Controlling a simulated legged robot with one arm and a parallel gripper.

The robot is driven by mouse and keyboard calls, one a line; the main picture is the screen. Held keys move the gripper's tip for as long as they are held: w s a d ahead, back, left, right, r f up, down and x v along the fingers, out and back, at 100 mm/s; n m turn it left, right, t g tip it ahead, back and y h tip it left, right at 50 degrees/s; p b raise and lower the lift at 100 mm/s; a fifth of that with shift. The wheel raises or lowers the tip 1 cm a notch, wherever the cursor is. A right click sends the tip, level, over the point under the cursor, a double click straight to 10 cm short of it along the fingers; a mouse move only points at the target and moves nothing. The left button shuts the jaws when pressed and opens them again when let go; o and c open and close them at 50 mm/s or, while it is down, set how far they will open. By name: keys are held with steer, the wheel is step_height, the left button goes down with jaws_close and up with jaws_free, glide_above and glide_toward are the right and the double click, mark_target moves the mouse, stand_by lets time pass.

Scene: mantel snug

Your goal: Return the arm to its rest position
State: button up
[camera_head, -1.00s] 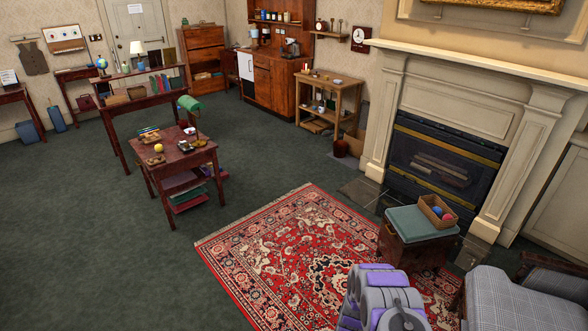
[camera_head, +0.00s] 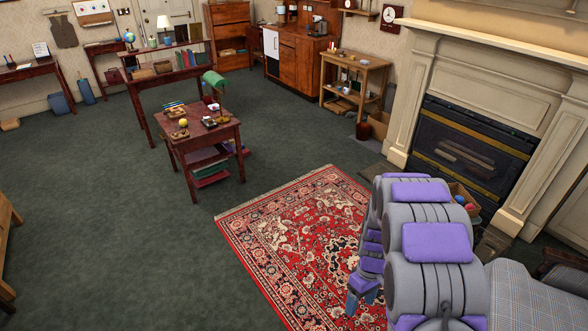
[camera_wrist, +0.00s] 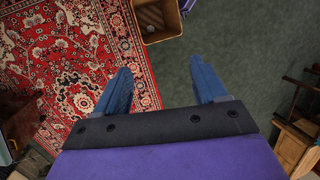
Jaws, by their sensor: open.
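My arm shows as grey and purple links at the lower right of the head view. It is folded, above the red rug (camera_head: 290,235) and in front of the fireplace side. My gripper (camera_wrist: 160,82) shows in the wrist view with its two blue fingers well apart and nothing between them. Below the fingers lie the rug (camera_wrist: 60,60) on the left and green carpet on the right. In the head view, blue parts at the arm's lower left look like the fingers, partly hidden by the links.
A plaid armchair (camera_head: 535,300) stands beside the arm at the lower right. The fireplace (camera_head: 470,150) is behind it. The arm mostly hides the stool and its box of balls (camera_head: 465,198). A small dark table (camera_head: 205,140) stands left of the rug. Open carpet (camera_head: 110,230) lies left.

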steer(key=s+a+r+m, duration=0.2)
steer(key=s+r, duration=0.2)
steer(key=r, duration=0.7)
steer(key=s+a+r+m, duration=0.1)
steer(key=s+r+m, duration=0.1)
steer(key=s+r, duration=0.6)
steer(key=s+a+r+m+t+h, duration=0.1)
steer(key=s+a+r+m, duration=0.1)
steer(key=s+r, duration=0.6)
steer(key=s, duration=0.7)
steer(key=shift+s+r+m, duration=0.15)
steer(key=shift+s+m, duration=0.15)
steer(key=shift+s, duration=0.05)
steer(key=shift+c, duration=0.3)
